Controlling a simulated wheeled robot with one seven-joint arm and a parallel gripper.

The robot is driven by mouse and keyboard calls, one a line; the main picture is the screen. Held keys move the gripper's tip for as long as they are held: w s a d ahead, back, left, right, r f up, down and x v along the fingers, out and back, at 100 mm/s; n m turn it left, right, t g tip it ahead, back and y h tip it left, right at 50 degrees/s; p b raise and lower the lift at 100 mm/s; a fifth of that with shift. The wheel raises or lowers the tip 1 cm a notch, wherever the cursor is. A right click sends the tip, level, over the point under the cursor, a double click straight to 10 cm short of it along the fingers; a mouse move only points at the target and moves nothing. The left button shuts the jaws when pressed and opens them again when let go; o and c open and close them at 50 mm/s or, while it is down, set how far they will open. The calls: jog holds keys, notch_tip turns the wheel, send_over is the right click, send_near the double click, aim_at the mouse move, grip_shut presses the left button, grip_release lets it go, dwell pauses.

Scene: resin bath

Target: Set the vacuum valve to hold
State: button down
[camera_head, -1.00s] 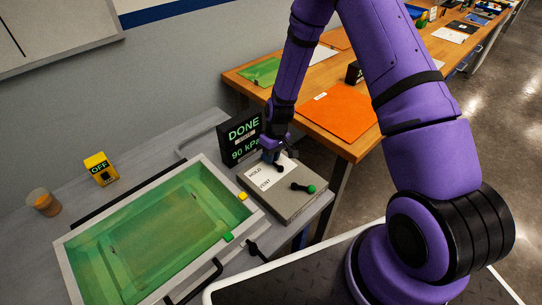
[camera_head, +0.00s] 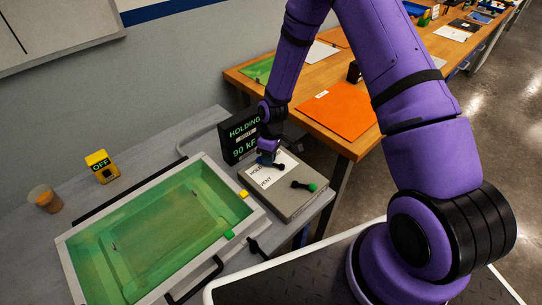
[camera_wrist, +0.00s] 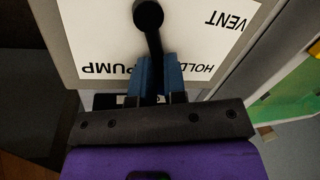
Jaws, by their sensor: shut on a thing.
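The vacuum valve is a black lever (camera_wrist: 152,40) on a grey box (camera_head: 305,207) with a white label plate (camera_wrist: 95,35) reading PUMP, HOLD and VENT. In the wrist view the lever runs from its round pivot to my gripper (camera_wrist: 159,78), between the words PUMP and HOLD. The blue fingers are shut on the lever's outer end, which they partly hide. In the head view my gripper (camera_head: 267,160) is low over the box's far left side.
A second lever with a green knob (camera_head: 311,187) sits on the same box. A green resin bath (camera_head: 160,235) lies to the left, with a yellow OFF switch box (camera_head: 101,166) and a cup (camera_head: 45,199) beyond. A wooden table (camera_head: 345,145) stands behind.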

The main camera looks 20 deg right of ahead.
jog(key=shift+s+a+r+n, duration=0.15)
jog(key=shift+a+n, duration=0.3)
jog(key=shift+n, duration=0.6)
jog(key=shift+s+a+n, duration=0.2)
jog(key=shift+a+n, duration=0.25)
jog(key=shift+n, duration=0.6)
jog(key=c, duration=1.2)
grip_release()
jog(key=shift+s+a, duration=0.1)
jog(key=shift+o, duration=0.2)
jog(key=shift+h, duration=0.3)
jog(key=shift+d+r, duration=0.2)
jog(key=shift+r, duration=0.05)
notch_tip(320, 180, up, 10)
jog(key=w, duration=0.1)
jog(key=shift+w+d, duration=0.3)
jog(key=shift+w, duration=0.1)
